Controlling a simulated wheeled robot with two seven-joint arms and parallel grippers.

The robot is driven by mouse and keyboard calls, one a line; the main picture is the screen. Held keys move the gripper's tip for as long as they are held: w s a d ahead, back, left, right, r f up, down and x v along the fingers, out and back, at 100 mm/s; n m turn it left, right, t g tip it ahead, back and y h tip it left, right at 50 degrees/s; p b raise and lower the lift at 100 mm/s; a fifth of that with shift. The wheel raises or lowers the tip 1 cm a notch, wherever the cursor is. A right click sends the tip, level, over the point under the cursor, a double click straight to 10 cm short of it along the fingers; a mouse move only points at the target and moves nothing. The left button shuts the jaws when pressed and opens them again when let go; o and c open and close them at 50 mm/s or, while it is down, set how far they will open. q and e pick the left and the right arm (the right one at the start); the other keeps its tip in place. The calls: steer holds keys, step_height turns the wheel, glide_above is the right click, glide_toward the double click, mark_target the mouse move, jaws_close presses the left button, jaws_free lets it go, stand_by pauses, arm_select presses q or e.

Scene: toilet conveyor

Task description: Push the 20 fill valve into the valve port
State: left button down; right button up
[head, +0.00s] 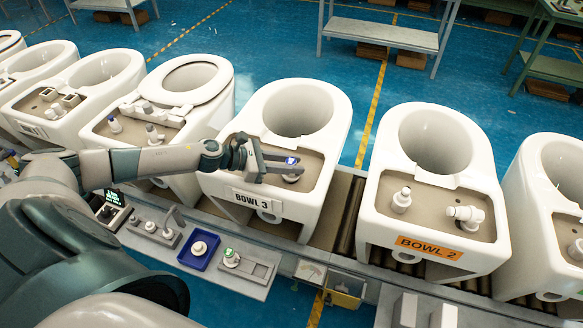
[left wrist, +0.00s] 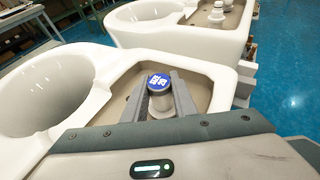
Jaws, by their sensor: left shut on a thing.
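The fill valve (left wrist: 159,104) is a pale upright cylinder with a round blue cap bearing white print too small to read surely. My left gripper (head: 291,168) is shut on it, one grey finger on each side, over the beige deck (head: 262,191) of BOWL 3. The blue cap shows between the fingertips in the head view too. The valve's lower end and the valve port are hidden, so I cannot tell how deep it sits.
BOWL 2 (head: 431,243) stands to the right with two white fittings on its deck. More white bowls line the conveyor on both sides. A grey shelf (head: 262,272) in front holds a blue tray (head: 199,250) and small fittings. A yellow bin (head: 345,290) hangs beside it.

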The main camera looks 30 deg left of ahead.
mark_target(296, 179)
arm_select(q)
step_height(296, 179, up, 2)
steer(key=shift+r+b, duration=0.2)
steer(key=shift+b, duration=0.15)
steer(key=shift+s+d+r, duration=0.3)
steer(key=shift+d+r, duration=0.25)
steer(key=shift+s+d+r, duration=0.25)
steer(key=shift+d+r, duration=0.3)
steer(key=s+d+r+p, duration=0.4)
steer(key=d+r+p, duration=0.1)
steer(key=d, duration=0.3)
steer(key=shift+d+r+p, duration=0.15)
steer(key=shift+p, duration=0.4)
steer(key=shift+s, duration=0.1)
